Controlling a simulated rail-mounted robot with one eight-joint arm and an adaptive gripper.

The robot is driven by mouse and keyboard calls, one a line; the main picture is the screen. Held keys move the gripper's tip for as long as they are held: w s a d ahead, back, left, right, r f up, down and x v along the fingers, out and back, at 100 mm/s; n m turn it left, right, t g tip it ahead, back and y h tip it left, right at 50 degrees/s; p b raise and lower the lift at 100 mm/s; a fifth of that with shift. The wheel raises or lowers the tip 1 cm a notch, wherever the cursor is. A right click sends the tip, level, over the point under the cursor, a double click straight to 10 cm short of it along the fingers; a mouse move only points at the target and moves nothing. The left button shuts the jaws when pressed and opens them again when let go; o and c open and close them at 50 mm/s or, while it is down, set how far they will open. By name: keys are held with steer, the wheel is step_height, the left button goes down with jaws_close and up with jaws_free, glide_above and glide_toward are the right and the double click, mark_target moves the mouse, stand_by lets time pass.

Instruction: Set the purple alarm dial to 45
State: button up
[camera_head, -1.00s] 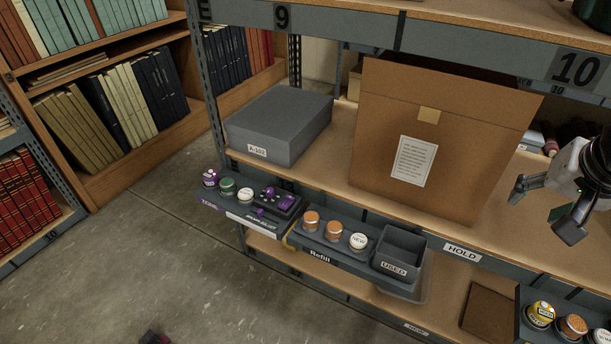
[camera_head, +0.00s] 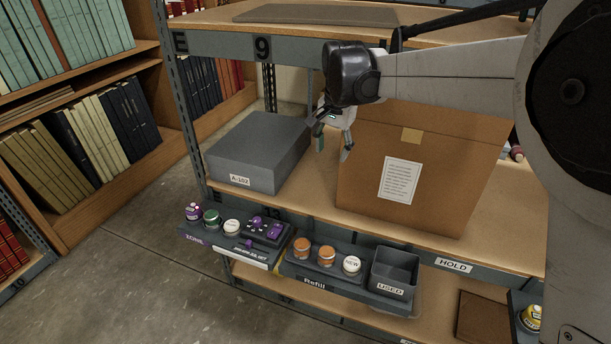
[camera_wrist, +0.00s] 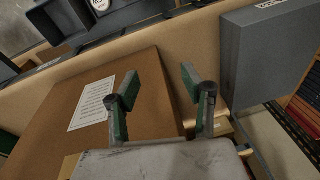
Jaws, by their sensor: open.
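The dark dial unit with purple knobs (camera_head: 264,230) sits on the narrow front ledge of the shelf, below the grey box. Which of its knobs is the alarm dial, and any numbers on it, are too small to read. My gripper (camera_head: 333,148) is open and empty in front of the brown box, above and to the right of the dial unit and apart from it. In the wrist view my gripper (camera_wrist: 158,88) shows its two fingers spread with nothing between them. The dial unit does not show in the wrist view.
A grey box (camera_head: 258,155) and a large brown box (camera_head: 440,165) stand on the shelf. Left of the dial unit are small jars (camera_head: 211,219). Right of it are orange-topped jars (camera_head: 326,255), a white-topped jar (camera_head: 351,265) and a USED bin (camera_head: 394,273). The floor in front is clear.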

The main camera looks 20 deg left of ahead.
steer(key=s+a+f, duration=0.1)
steer(key=a+f, duration=0.6)
steer(key=a, duration=0.4)
steer(key=g+h, duration=0.1)
steer(key=g, duration=0.1)
glide_toward(257, 219)
steer(key=f, duration=0.9)
steer(key=shift+s+a+f+b, duration=0.1)
steer(key=shift+s+f+b, duration=0.1)
steer(key=shift+b, duration=0.2)
jaws_close()
